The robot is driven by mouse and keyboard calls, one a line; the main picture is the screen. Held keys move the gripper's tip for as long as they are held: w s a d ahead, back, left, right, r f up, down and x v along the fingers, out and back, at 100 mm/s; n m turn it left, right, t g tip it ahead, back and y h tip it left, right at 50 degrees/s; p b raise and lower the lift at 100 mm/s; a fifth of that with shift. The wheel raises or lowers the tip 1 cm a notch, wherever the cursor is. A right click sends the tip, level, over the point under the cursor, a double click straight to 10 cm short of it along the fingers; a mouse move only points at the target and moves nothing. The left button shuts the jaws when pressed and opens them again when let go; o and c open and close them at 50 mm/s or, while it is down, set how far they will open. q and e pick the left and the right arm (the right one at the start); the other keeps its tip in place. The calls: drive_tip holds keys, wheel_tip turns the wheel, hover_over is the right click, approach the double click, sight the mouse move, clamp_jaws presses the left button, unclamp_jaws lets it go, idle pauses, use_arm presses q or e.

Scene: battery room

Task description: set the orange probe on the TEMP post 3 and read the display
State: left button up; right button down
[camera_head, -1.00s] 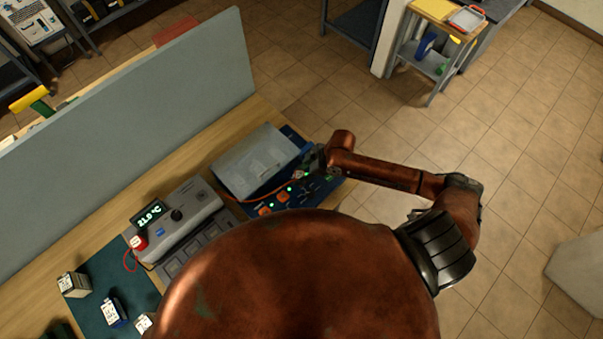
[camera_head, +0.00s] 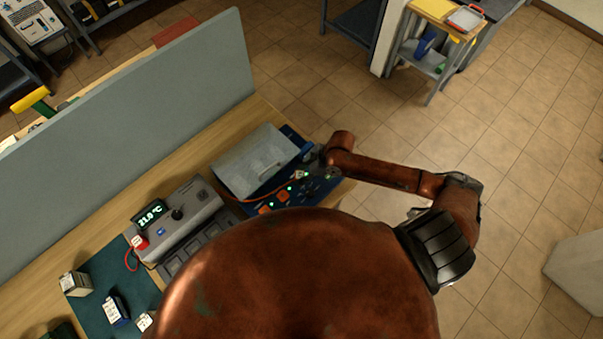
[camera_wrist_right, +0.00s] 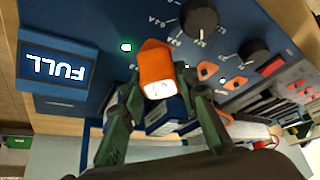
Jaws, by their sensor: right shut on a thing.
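The orange probe (camera_wrist_right: 156,68), with a pale marked end, sits between the fingertips of my right gripper (camera_wrist_right: 160,88) in the right wrist view. The gripper is shut on it over a blue panel (camera_wrist_right: 95,20). In the head view my right gripper (camera_head: 316,163) is small, at the right end of the blue panel (camera_head: 318,188), by a grey box. An orange cable (camera_head: 262,195) runs near it. A lit display (camera_head: 151,214) on a grey meter reads about 21.0 °C. Which post is TEMP 3, and whether the probe touches one, I cannot tell. My left gripper is not in view.
A lit display reading FULL (camera_wrist_right: 56,68), upside down, and black knobs (camera_wrist_right: 199,18) are on the panel. A grey box (camera_head: 252,160) stands behind the panel. A grey partition (camera_head: 150,130) edges the bench. Small boxes (camera_head: 117,309) stand on a dark mat.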

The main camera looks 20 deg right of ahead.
drive_tip(key=shift+p, duration=0.35)
drive_tip(key=shift+f+b, duration=0.3)
drive_tip(key=shift+f, duration=0.3)
idle(0.5)
drive_tip(key=c, duration=1.8)
unclamp_jaws()
drive_tip(key=shift+o, duration=0.2)
drive_tip(key=p+v, duration=0.9)
drive_tip(key=v, duration=0.2)
drive_tip(key=shift+s+p, duration=0.15)
drive_tip(key=shift+p, duration=0.15)
